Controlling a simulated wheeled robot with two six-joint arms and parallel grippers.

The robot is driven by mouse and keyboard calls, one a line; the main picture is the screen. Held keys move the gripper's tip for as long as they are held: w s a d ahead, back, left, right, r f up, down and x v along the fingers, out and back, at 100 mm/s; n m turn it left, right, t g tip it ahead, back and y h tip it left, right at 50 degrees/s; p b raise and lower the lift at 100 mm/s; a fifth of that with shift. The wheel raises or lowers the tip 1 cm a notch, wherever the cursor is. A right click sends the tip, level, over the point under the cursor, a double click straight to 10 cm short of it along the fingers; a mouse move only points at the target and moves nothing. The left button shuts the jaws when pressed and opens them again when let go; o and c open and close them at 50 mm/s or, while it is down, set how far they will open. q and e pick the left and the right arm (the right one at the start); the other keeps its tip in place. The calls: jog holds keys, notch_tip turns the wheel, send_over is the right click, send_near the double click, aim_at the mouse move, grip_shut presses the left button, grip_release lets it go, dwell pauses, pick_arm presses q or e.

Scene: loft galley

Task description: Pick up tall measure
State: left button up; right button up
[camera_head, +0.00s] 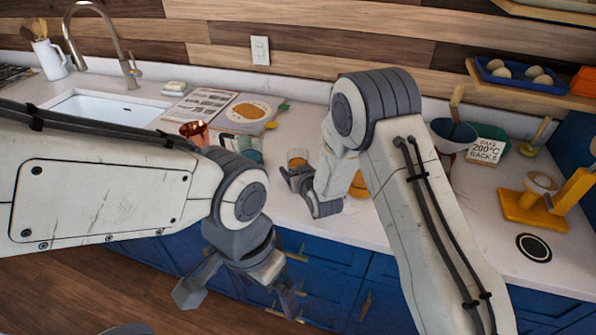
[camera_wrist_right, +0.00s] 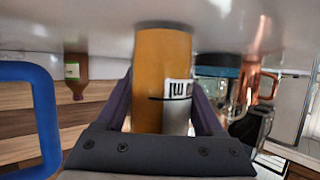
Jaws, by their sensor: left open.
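An orange cylinder with a white lettered panel, which looks like the tall measure (camera_wrist_right: 160,75), stands on the counter in the right wrist view, which is upside down. In the head view a round orange-rimmed vessel (camera_head: 298,157) just beyond the right gripper looks like the same thing. My right gripper (camera_head: 308,192) has its fingers on either side of the cylinder in the wrist view (camera_wrist_right: 163,105); whether they touch it is unclear. My left gripper (camera_head: 236,293) is open and empty, low in front of the blue drawers.
A copper cup (camera_head: 195,132) and a blue-topped jar (camera_head: 246,146) stand left of the right gripper. Another orange thing (camera_head: 358,186) is partly hidden by my right arm. A yellow stand (camera_head: 535,205) and a blue bowl (camera_head: 453,134) are at the right.

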aim_at(295, 158)
grip_shut()
jog(key=shift+r, duration=0.3)
jog(key=shift+r+b, duration=0.65)
jog(key=shift+r, duration=1.2)
jog(key=s+d+r+b, duration=0.2)
jog(key=s+d+r, duration=0.4)
jog(key=s+d, duration=0.2)
jog(key=shift+d+r, duration=0.15)
jog(key=shift+r, duration=0.2)
